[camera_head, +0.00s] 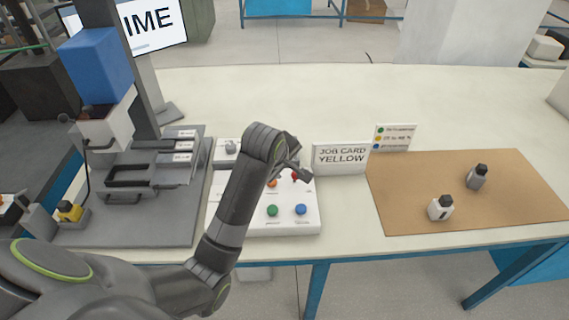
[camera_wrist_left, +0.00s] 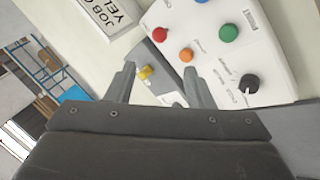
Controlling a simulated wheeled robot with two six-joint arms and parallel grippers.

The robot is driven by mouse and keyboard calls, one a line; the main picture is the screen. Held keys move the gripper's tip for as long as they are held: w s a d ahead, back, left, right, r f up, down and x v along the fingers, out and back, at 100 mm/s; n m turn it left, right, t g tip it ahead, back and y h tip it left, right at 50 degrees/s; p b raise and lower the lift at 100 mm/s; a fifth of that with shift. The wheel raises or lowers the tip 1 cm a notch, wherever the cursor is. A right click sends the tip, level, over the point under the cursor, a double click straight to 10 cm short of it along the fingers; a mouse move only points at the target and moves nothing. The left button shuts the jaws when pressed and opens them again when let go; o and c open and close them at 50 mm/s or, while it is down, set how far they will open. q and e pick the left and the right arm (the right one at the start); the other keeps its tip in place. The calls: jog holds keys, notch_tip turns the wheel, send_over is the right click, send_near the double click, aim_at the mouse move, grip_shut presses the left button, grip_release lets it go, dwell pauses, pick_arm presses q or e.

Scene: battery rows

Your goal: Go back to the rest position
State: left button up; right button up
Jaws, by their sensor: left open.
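My left gripper (camera_head: 298,172) hangs over the white control panel (camera_head: 250,233), beside its red knob. In the left wrist view its two fingers (camera_wrist_left: 160,88) are spread apart with nothing held between them. Beyond the fingers a small yellow part (camera_wrist_left: 145,72) shows on a grey and white area of the panel. My left forearm covers part of the panel in the head view. My right gripper is not in view.
The panel bears a green button (camera_head: 272,211), a blue button (camera_head: 301,209) and a black knob (camera_wrist_left: 249,83). A "JOB CARD YELLOW" sign (camera_head: 341,158) stands behind. A brown mat (camera_head: 400,205) holds two small bottle-like items. A grey press station (camera_head: 125,228) stands left.

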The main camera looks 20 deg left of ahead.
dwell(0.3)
pick_arm(q)
jog(key=s+a+f+m+g, duration=0.1)
jog(key=s+a+f+m, duration=0.2)
jog(key=s+f, duration=0.35)
jog(key=s+a+f+m, duration=0.3)
jog(key=s+f, duration=0.1)
jog(key=s, duration=0.6)
jog(key=s+a+f+m+g+y, duration=0.15)
jog(key=s+m, duration=0.55)
jog(key=s, duration=1.1)
notch_tip(320, 180, down, 25)
jog(key=w+a+g+b, duration=0.1)
jog(key=a+g+b, duration=0.1)
jog(key=s+d+f+g+b, duration=0.1)
jog(key=s+f+b, duration=0.1)
jog(key=s+f, duration=1.3)
notch_tip(320, 180, down, 4)
jog(key=shift+s+f+h, duration=0.15)
jog(key=shift+s+h, duration=0.05)
jog(key=shift+h, duration=0.15)
